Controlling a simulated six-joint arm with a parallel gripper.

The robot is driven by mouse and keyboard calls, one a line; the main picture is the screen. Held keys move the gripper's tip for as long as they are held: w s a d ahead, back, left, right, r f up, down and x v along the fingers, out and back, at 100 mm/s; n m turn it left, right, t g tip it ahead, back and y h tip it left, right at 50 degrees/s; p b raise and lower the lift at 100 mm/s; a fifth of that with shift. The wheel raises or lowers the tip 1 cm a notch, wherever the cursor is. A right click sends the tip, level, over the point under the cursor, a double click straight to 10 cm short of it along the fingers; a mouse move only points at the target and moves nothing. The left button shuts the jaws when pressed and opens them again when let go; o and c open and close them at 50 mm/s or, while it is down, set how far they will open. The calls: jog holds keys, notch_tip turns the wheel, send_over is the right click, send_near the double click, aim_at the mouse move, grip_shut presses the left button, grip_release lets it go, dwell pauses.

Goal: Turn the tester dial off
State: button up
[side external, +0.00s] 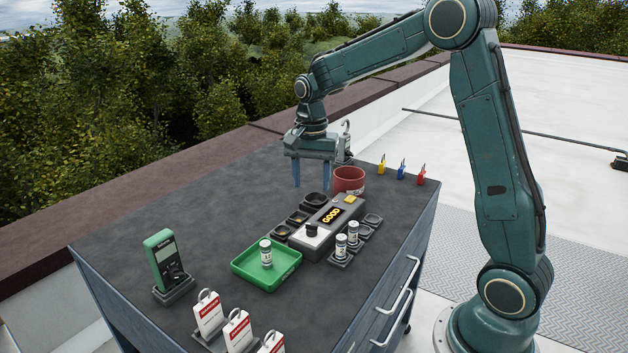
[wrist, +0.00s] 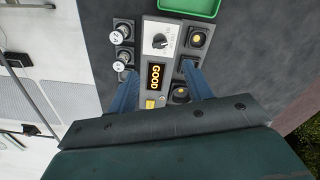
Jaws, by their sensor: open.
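The tester (side external: 322,235) is a grey box on the dark cart top, with a lit display (side external: 333,215) reading GOOD in yellow. Its dial (side external: 311,230) is a black knob on a white plate at the end near the green tray. The dial (wrist: 160,41) also shows in the wrist view, unobstructed; its setting is too small to read. My gripper (side external: 311,183) is open and empty, pointing down above the cart, behind the tester. In the wrist view my gripper's blue fingers (wrist: 160,78) lie either side of the display, with the dial beyond their tips.
A green tray (side external: 243,267) holds one white canister (side external: 266,254). Two more canisters (side external: 353,232) stand on pads right of the tester. A red cup (side external: 349,179) stands near my gripper. A green meter (side external: 164,262) and red-white tags (side external: 238,330) are at the front.

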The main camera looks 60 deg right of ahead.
aim_at(312, 224)
notch_tip(312, 224, down, 13)
jog(key=shift+r, duration=0.2)
dwell(0.4)
jog(key=c, duration=1)
